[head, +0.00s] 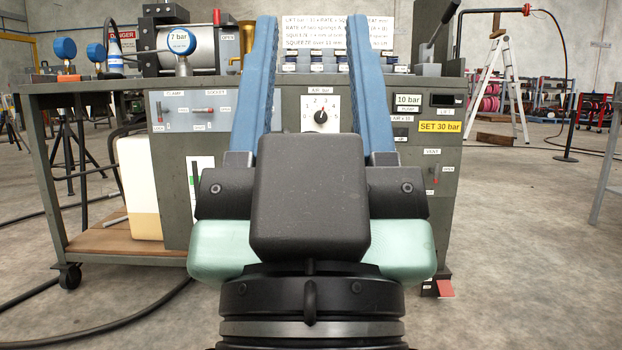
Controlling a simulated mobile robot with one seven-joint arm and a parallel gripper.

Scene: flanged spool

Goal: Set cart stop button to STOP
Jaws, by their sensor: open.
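The grey wheeled cart (104,86) stands ahead of me, its front panel facing me. I cannot make out a button marked STOP on it; the middle of the panel is hidden behind my gripper. My gripper (311,22) fills the centre of the head view. Its two long blue fingers point forward and are wide apart, with nothing between them. A dial (320,116) with a black knob shows between the fingers. To the right are a "10 bar" label (408,99) and a yellow "SET 30 bar" label (440,127).
Red levers sit on the left panel plate (204,110) and by the VENT label (435,180). Gauges (181,42) and a lever handle (440,30) rise above the cart top. Hoses cross the floor at left. A stepladder (505,85) stands behind right.

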